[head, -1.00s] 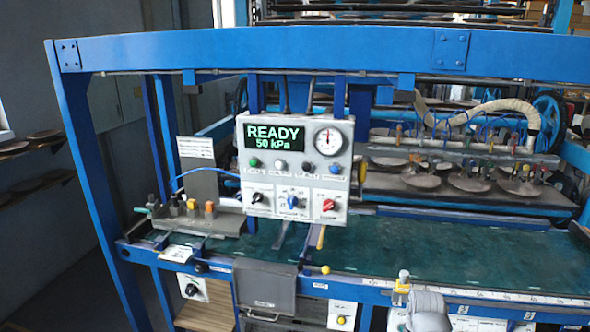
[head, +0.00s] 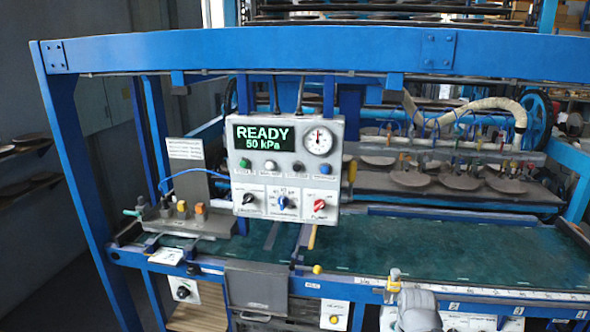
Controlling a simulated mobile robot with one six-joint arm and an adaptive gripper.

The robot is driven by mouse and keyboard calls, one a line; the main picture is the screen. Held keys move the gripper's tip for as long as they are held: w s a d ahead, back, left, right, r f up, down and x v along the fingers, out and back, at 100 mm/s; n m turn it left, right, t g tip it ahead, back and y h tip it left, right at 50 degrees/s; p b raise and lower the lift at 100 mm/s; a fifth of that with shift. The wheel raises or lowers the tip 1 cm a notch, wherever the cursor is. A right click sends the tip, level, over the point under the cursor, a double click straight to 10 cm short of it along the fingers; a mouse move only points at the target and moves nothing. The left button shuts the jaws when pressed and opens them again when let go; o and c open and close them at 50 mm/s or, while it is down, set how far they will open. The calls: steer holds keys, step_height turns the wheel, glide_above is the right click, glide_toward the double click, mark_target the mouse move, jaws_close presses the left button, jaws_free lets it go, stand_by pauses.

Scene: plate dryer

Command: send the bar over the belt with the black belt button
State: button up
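A grey control panel (head: 256,197) hangs at the middle of the head view. Its display (head: 262,136) reads READY, 50 kPa. Below the display is a row of buttons: green, white, black and blue. The black button (head: 298,167) is third from the left; its small label is too blurred to read. The bar (head: 440,148), with several suction cups under it and a pale hose above, is at the back right, behind the green belt (head: 450,252). Discs lie beneath its cups. The belt looks bare at the right.
A blue frame beam (head: 250,50) crosses above the panel. Three knobs, including a red one (head: 319,204), sit below the buttons. A block with coloured fittings (head: 182,215) stands at the left. A grey rounded part (head: 418,308) stands at the bottom front.

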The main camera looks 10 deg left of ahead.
jaws_close()
stand_by(1.4)
